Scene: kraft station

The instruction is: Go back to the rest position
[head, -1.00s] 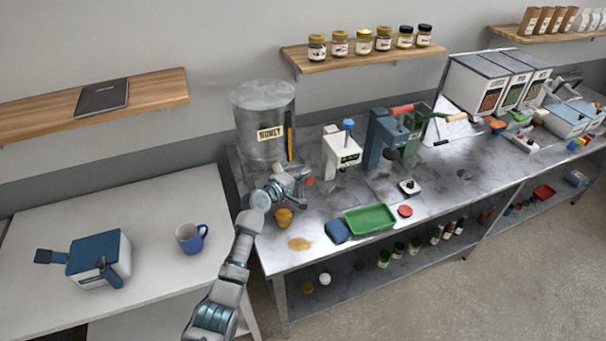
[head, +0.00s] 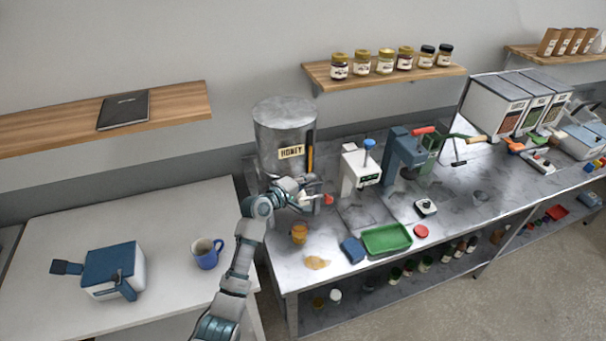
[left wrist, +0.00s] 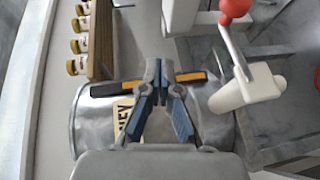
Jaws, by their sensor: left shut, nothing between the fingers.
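My left gripper (head: 308,193) is in front of the honey tank (head: 284,135), a grey metal drum labelled HONEY. It is shut and empty, with its fingers together in the left wrist view (left wrist: 158,80). There the tank (left wrist: 95,118) lies behind the fingers, with its label partly hidden by them. The tap's red knob (head: 328,199) shows close to the gripper, and in the wrist view the knob (left wrist: 234,8) is apart from the fingers. My right gripper is not in view.
A small honey jar (head: 299,232) stands below the gripper, beside a yellowish patch (head: 317,262). A blue block (head: 353,250), a green tray (head: 387,239) and a white dispenser (head: 359,168) are to the right. A blue mug (head: 207,253) stands on the white table (head: 170,215).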

